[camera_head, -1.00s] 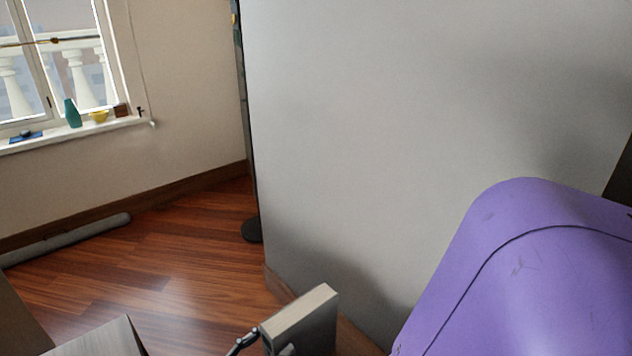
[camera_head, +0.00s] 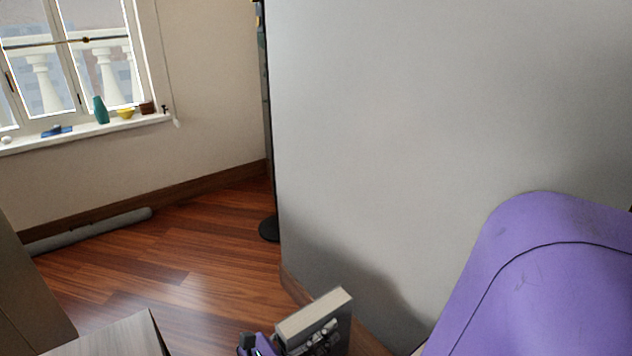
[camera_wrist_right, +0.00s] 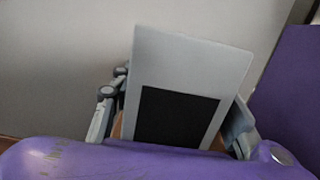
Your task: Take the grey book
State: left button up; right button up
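The grey book (camera_head: 338,318) is at the bottom middle of the head view, upright with its pale page edge on top. In the right wrist view the book (camera_wrist_right: 190,60) shows a light grey cover with a black rectangle. My right gripper (camera_wrist_right: 178,108) has one finger on each side of the book and is shut on it. In the head view, parts of this gripper (camera_head: 300,342) show low against the book. The book's lower end is hidden by my purple gripper body in the wrist view. My left gripper is not in view.
A plain grey panel (camera_head: 430,130) stands close behind the book. The wooden floor (camera_head: 190,260) is open to the left. A grey-brown flat top (camera_head: 115,338) is at the bottom left. A windowsill (camera_head: 85,133) with small objects lies farther back.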

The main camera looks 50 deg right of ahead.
grip_shut()
jog(key=shift+r, duration=0.2)
